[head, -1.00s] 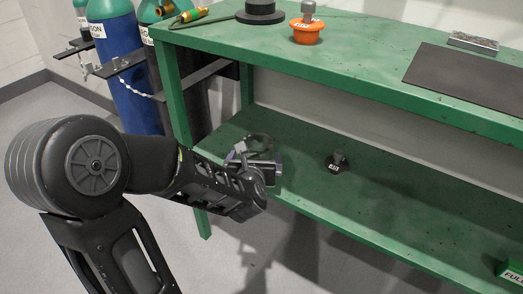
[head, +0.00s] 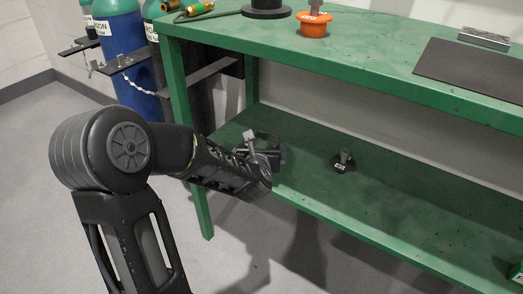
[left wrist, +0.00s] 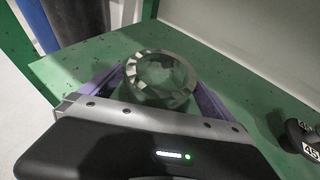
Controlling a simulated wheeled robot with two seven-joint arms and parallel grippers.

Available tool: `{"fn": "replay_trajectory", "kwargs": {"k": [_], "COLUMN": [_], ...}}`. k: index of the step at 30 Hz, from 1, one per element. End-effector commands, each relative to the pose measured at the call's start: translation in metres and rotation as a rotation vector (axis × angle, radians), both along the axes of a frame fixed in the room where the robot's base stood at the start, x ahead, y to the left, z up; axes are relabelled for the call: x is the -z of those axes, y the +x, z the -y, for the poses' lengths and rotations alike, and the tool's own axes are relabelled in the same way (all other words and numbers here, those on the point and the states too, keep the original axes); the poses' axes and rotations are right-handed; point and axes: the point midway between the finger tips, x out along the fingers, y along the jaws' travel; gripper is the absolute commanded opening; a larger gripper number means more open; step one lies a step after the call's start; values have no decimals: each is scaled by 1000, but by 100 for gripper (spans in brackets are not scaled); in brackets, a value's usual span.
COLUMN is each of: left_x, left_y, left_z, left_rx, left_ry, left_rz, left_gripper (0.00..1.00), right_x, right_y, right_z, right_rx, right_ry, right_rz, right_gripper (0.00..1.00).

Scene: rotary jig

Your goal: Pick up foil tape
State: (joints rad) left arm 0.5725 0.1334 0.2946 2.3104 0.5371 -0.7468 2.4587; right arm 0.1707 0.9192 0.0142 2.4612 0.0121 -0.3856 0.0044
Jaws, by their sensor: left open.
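The foil tape is a silvery ring with an open middle. In the left wrist view the foil tape (left wrist: 160,78) sits on the green lower shelf, near its left end. My left gripper (left wrist: 158,84) is open, with one purple finger on each side of the ring. I cannot tell whether the fingers touch it. In the head view my left gripper (head: 268,156) reaches over the lower shelf, and only part of the foil tape (head: 268,137) shows behind it. My right gripper is not in view.
A black weight-like piece (head: 343,161) stands on the lower shelf to the right. The green upper shelf (head: 370,50) overhangs it and holds an orange piece (head: 314,27) and a dark mat (head: 470,72). Gas cylinders (head: 118,55) stand at the left.

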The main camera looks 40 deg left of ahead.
Motion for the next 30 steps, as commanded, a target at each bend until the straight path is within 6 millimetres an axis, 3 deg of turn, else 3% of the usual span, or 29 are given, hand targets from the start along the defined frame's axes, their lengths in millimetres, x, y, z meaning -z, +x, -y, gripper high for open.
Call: {"fn": "replay_trajectory", "kwargs": {"k": [20,30], "left_x": [2,2], "left_y": [6,6], "left_z": [-3,-3], "left_rx": [1,1], "left_ry": [0,0], "left_rz": [0,0], "left_gripper": [100,74], "right_x": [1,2], "right_y": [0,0], "right_z": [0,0], "right_rx": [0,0], "right_ry": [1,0], "right_rz": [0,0], "right_gripper": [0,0]}}
